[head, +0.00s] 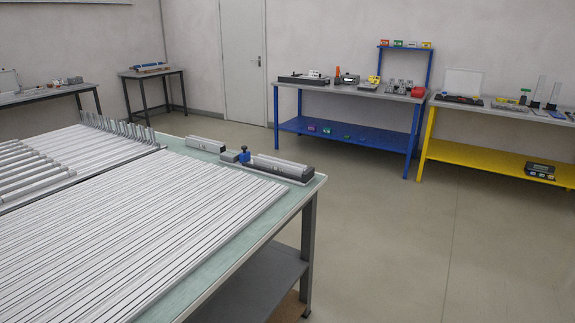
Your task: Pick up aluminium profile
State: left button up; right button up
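Several long silver aluminium profiles (130,235) lie flat side by side on a table (302,192) at the lower left of the head view. More profiles (75,150) lie behind them. Thicker round-looking bars (22,170) rest at the left edge. Neither of my grippers shows in the head view, so I cannot see what they hold. The near and left ends of the profiles are cut off by the picture edge.
A row of upright metal posts (118,128) stands at the table's back edge. A dark clamp-like fixture (270,167) lies at its back right corner. A blue bench (345,135) and a yellow bench (480,157) stand along the wall. The floor (420,250) to the right is clear.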

aim_at(293, 169)
jog(key=i+l, duration=0.25)
jog(key=l, duration=0.2)
jog(key=i+l, duration=0.25)
jog(key=l, duration=0.15)
jog(key=i+l, duration=0.25)
jog(key=l, duration=0.2)
jog(key=i+l, duration=0.25)
jog(key=l, duration=0.15)
jog(key=i+l, duration=0.25)
jog(key=l, duration=0.2)
